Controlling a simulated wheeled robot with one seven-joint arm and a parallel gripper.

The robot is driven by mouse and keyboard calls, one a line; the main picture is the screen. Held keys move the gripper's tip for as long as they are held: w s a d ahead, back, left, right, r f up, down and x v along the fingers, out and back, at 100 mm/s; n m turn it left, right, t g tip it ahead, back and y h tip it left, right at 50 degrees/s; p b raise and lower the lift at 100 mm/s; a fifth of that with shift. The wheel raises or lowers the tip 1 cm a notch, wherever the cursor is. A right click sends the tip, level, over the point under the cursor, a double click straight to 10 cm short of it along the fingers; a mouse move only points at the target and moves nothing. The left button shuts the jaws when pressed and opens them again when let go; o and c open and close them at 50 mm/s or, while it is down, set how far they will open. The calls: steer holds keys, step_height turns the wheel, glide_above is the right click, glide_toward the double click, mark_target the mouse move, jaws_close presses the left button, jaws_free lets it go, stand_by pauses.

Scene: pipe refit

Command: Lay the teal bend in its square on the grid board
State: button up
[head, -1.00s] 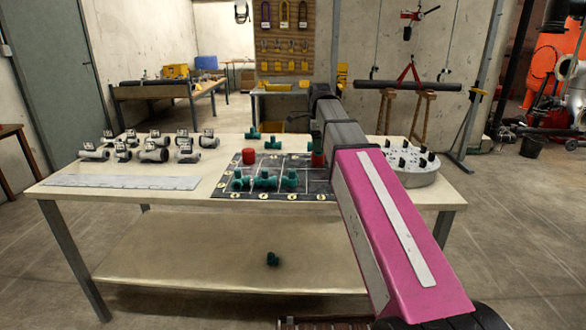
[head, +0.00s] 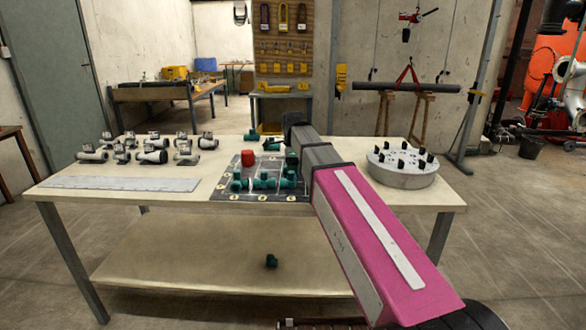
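The grid board (head: 226,190) lies on the table, dark with pale lines and round marks along its front edge. Several teal fittings (head: 264,181) sit in its front row. A small teal piece (head: 292,160) shows at the left edge of my arm, over the board's right part; it may be the bend, but its shape is partly hidden. My arm crosses the board's right side and hides my gripper's fingers, so I cannot see their opening or any grip on this piece.
A red cylinder (head: 248,159) stands on the board. Grey fittings (head: 153,152) and a pale strip (head: 120,183) are at left. A round holder (head: 402,170) stands at right.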

steer(key=shift+f, duration=0.15)
steer(key=o, duration=0.7)
steer(key=shift+c, duration=0.2)
step_height(320, 180, up, 12)
steer(key=shift+r, duration=0.15)
